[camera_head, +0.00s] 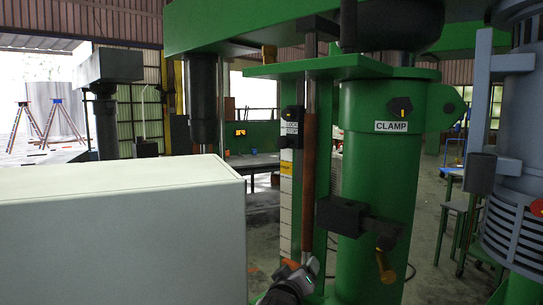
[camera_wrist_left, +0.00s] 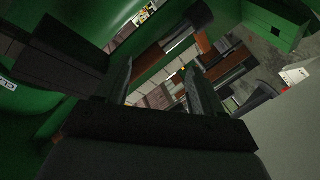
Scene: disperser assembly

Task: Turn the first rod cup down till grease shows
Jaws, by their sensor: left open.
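In the head view, a brown rod (camera_head: 309,185) stands upright beside the green column (camera_head: 378,190) labelled CLAMP. A black block (camera_head: 340,214) sits at the rod, with a dark fitting and a brass-coloured handle (camera_head: 385,266) to its right. I cannot make out for sure which part is the first rod cup, and no grease is visible. My left gripper (camera_head: 304,268) is low by the rod's foot, its fingers hard to see there. In the left wrist view, my left gripper (camera_wrist_left: 157,82) is open, with nothing visibly held between its fingers. My right gripper is not in view.
A large pale box (camera_head: 120,230) fills the lower left of the head view. A grey finned motor-like unit (camera_head: 512,150) stands at the right. A green overhead beam (camera_head: 250,30) spans the top. A workbench (camera_head: 255,160) and open floor lie behind.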

